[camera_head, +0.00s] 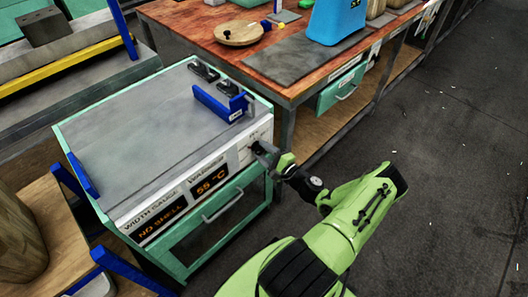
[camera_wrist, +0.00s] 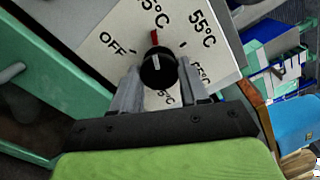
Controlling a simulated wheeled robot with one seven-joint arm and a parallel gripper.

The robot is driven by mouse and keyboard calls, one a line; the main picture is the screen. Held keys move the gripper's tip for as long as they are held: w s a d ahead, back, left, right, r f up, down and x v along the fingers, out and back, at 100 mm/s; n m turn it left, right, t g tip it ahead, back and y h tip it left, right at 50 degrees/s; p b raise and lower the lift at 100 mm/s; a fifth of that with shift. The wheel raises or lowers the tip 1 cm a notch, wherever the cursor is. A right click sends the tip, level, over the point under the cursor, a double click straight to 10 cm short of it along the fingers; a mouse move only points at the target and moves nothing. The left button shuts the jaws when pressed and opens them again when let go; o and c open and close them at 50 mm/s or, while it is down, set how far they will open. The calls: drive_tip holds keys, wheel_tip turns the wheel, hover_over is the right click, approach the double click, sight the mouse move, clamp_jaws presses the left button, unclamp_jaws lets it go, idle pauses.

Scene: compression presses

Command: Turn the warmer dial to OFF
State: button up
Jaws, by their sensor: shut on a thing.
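The warmer dial (camera_wrist: 156,62) is a round black knob with a white line on its face, on a white panel in the wrist view. A red mark sits just above it. The OFF label (camera_wrist: 113,43) is up and left of the knob; a 55°C label (camera_wrist: 203,28) is up and right. The white line points roughly up, toward a partly cut-off temperature label, not at OFF. My gripper (camera_wrist: 160,82) is shut on the dial, a finger on each side.
The warmer's display (camera_head: 210,182) reads 55 °C; the width gauge display (camera_head: 162,220) reads NO SHELL. A drawer handle (camera_head: 222,205) juts out below the panel. A wooden workbench (camera_head: 205,25) stands behind. Dark floor (camera_head: 450,150) is clear at right.

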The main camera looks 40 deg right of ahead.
drive_tip(key=n, duration=0.5)
drive_tip(key=shift+n, duration=0.3)
drive_tip(key=n, duration=0.5)
drive_tip(key=shift+n+p, duration=0.35)
drive_tip(key=shift+n, duration=0.05)
drive_tip(key=o, duration=1)
drive_tip(key=shift+o, duration=0.2)
drive_tip(key=s+p, duration=0.2)
drive_tip(key=s, duration=1.3)
drive_tip(key=shift+s+d+p, duration=0.2)
drive_tip(key=shift+s+p, duration=0.1)
drive_tip(key=shift+s, duration=0.1)
drive_tip(key=shift+r, duration=0.1)
